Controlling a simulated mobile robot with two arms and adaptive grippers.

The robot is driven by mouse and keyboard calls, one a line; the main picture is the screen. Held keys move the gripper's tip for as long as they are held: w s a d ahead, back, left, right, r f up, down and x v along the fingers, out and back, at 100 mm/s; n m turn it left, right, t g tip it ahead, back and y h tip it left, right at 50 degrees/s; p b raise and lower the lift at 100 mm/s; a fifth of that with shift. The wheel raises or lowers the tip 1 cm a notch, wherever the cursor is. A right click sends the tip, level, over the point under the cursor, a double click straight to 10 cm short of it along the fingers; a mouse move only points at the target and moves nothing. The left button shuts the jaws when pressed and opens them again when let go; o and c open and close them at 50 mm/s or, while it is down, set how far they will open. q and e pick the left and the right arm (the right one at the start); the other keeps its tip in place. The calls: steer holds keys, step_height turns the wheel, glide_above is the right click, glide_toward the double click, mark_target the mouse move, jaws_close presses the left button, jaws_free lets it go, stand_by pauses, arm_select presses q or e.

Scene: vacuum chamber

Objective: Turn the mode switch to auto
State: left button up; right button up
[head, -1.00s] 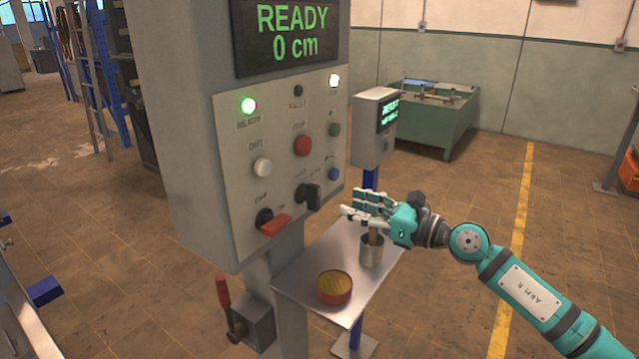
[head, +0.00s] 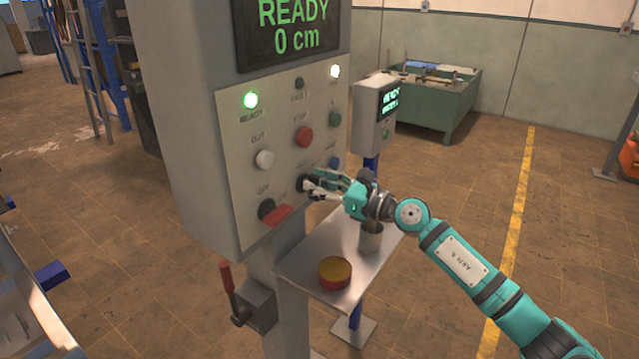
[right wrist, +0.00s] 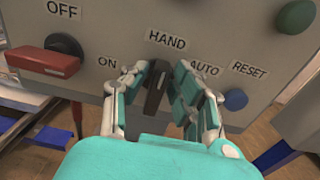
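The mode switch is a black knob (right wrist: 157,88) on the grey control panel, under the HAND label and left of the AUTO label (right wrist: 204,67). Its handle stands nearly upright in the right wrist view. In the head view the knob (head: 301,182) is partly hidden by my fingers. My right gripper (head: 312,187) is at the panel, with fingers on both sides of the knob. In the right wrist view the gripper (right wrist: 160,78) looks open around it, with narrow gaps beside the handle. My left gripper is in no view.
A red-handled switch (right wrist: 45,60) sits left of the knob, and a blue RESET button (right wrist: 236,99) close on its right. A red STOP button (head: 303,137) is above. Below are a metal shelf (head: 312,262), a round red-and-yellow item (head: 335,273) and a metal cup (head: 370,240).

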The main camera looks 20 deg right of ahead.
jaws_close()
steer(key=m+p, duration=0.3)
steer(key=shift+w+d+r+m, duration=0.15)
steer(key=shift+m, duration=0.15)
steer(key=shift+w+d+f+m+p, duration=0.15)
steer(key=shift+m+p, duration=0.65)
steer(key=shift+m, duration=0.55)
steer(key=shift+w+d+f+m+p, duration=0.15)
steer(key=shift+m+p, duration=0.6)
steer(key=shift+m, duration=0.65)
steer(key=shift+d+f+m+p, duration=0.15)
steer(key=shift+m+p, duration=0.65)
steer(key=shift+m, duration=0.55)
steer(key=shift+o, duration=1.6)
jaws_free()
steer(key=shift+f, duration=0.1)
